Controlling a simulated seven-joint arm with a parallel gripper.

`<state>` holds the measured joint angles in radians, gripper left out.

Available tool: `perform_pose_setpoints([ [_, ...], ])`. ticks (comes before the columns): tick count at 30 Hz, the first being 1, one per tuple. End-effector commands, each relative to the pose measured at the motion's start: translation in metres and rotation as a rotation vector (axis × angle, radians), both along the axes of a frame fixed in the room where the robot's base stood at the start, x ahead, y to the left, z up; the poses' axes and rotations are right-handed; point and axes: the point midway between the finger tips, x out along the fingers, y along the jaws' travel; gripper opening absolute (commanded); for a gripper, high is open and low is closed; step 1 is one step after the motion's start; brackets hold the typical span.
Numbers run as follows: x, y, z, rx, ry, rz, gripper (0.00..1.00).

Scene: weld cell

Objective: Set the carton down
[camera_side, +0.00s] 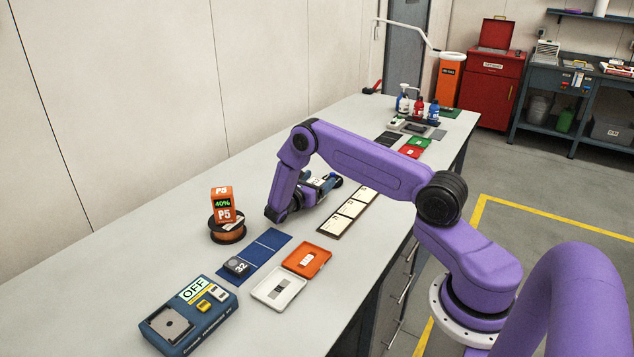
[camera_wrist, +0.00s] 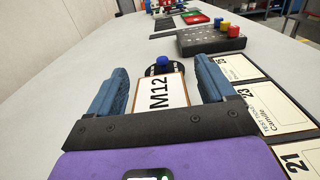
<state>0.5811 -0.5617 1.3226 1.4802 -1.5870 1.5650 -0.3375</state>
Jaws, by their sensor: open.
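In the wrist view, a white label marked M12 (camera_wrist: 168,95) with a brown edge lies between my gripper's fingers (camera_wrist: 163,75). It may be the top of a carton; its height cannot be told. The two blue fingers are spread, with gaps showing beside the label. In the side view, my gripper (camera_side: 322,186) is low over the bench, partly hidden by my wrist. An orange box marked P5 (camera_side: 222,203), also carton-like, stands on a dark-rimmed spool (camera_side: 228,232), apart from my gripper.
A black round piece with a blue knob (camera_wrist: 163,61) is just beyond the label. A grey box with coloured knobs (camera_wrist: 212,40) stands beyond to the right. A row of cards (camera_side: 348,212) lies right of my gripper. Blue mat (camera_side: 263,247), orange tray (camera_side: 307,259) and white tray (camera_side: 279,288) lie nearer.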

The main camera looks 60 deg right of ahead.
Motion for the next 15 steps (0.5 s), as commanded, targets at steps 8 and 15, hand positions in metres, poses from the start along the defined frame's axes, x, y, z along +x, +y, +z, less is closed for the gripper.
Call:
perform_pose_setpoints([
  [8, 0.002, 0.052, 0.000, 0.000, 0.002, 0.008, 0.83],
  [15, 0.001, 0.095, 0.000, -0.001, 0.001, 0.006, 0.83],
])
